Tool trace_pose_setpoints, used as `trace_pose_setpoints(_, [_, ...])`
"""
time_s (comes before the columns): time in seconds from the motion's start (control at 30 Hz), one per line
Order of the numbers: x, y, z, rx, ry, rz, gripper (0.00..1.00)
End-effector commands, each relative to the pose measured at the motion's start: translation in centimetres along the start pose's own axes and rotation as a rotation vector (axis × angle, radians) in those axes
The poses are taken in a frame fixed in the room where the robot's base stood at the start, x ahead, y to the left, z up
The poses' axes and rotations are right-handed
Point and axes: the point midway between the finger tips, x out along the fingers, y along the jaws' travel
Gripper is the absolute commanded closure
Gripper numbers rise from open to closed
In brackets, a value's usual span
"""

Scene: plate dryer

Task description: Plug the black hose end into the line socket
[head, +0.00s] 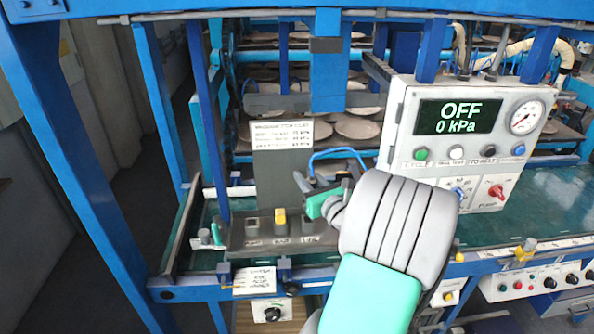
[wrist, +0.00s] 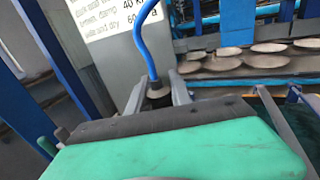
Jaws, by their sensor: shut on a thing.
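My gripper (head: 318,192) is shut on the black hose end (wrist: 158,94), which shows between the two grey fingers in the wrist view. A blue hose (wrist: 147,45) rises from the hose end and also loops behind my gripper in the head view (head: 340,152). My gripper is above the right part of a dark socket block (head: 235,236). The block carries a row of labelled sockets, one with a yellow piece (head: 281,216). The labels are too small to read surely, so I cannot tell which is the line socket. My gripper partly hides the right end.
A white sign (head: 283,135) stands behind the block. A grey control box (head: 400,125) at right reads OFF, 0 kPa, beside a gauge (head: 526,117). Blue posts frame the left side. Plates (head: 357,129) lie on racks behind. The green bench (head: 520,205) has clear room at right.

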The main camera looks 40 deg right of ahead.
Motion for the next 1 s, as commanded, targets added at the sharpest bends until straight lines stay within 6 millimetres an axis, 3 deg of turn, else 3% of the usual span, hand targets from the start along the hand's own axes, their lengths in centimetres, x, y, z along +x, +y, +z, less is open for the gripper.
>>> trace_pose_setpoints(0.23, [0.3,0.8,-1.4,-0.001,0.000,0.015,1.00])
trace_pose_setpoints(1.0, [0.2,0.6,-6.1,-0.001,0.000,0.011,1.00])
